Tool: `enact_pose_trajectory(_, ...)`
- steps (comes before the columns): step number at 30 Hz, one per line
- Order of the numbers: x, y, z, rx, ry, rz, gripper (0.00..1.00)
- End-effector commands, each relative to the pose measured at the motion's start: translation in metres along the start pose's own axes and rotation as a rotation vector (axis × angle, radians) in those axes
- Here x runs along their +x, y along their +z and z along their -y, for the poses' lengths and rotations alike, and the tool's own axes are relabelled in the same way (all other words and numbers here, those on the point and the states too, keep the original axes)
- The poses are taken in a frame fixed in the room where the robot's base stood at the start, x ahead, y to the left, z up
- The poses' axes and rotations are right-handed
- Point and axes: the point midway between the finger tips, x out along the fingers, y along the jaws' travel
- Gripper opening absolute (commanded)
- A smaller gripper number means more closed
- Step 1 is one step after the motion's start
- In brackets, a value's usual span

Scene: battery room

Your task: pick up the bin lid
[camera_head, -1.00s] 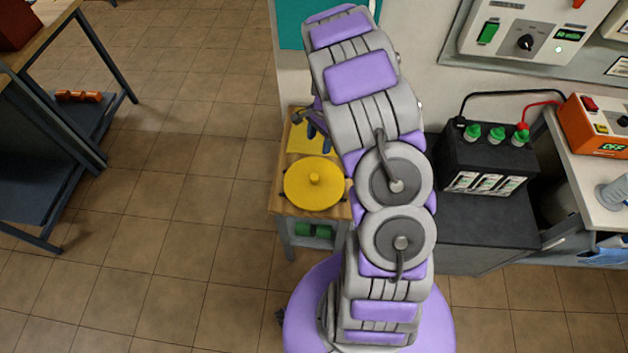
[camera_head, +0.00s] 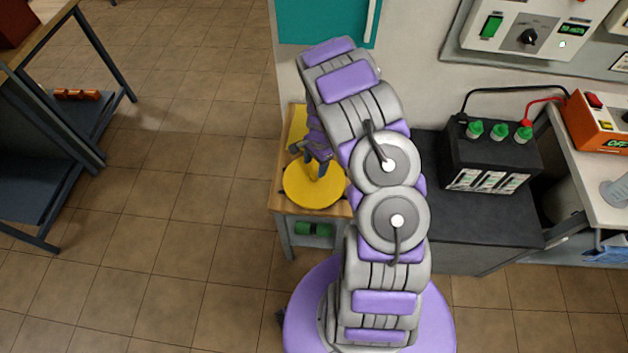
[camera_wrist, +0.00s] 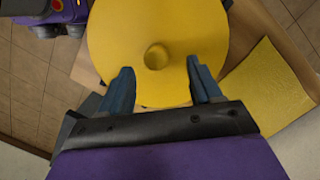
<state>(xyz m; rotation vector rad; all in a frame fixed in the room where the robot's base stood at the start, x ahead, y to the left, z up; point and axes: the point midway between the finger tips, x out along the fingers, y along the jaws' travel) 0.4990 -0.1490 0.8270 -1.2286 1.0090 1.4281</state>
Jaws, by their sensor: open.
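The bin lid is a round yellow disc (camera_head: 313,192) with a small knob in its middle, lying on a small wooden table. In the wrist view the lid (camera_wrist: 190,35) fills the upper middle, and its knob (camera_wrist: 157,57) shows ahead of my fingertips. My gripper (camera_head: 318,168) is over the lid, its fingers beside the knob. In the wrist view my gripper (camera_wrist: 160,82) is open, with one blue finger on each side below the knob and nothing held. Part of the lid's back is hidden by my gripper in the head view.
A yellow sheet (camera_wrist: 265,85) lies on the wooden table (camera_head: 278,196) beside the lid. A black battery (camera_head: 490,160) with green caps stands on a dark cabinet (camera_head: 470,222) at right. Open tiled floor lies to the left.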

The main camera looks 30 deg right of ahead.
Motion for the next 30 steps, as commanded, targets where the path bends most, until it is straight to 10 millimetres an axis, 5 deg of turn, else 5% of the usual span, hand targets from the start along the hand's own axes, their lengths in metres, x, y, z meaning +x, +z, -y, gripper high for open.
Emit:
enact_pose_trajectory(6,0.035,0.0,-0.006,0.0,0.004,0.003,0.64)
enact_pose_trajectory(15,0.04,0.0,-0.005,0.001,0.0,0.0,0.64)
enact_pose_trajectory(30,0.04,0.0,-0.004,0.001,0.0,0.0,0.16)
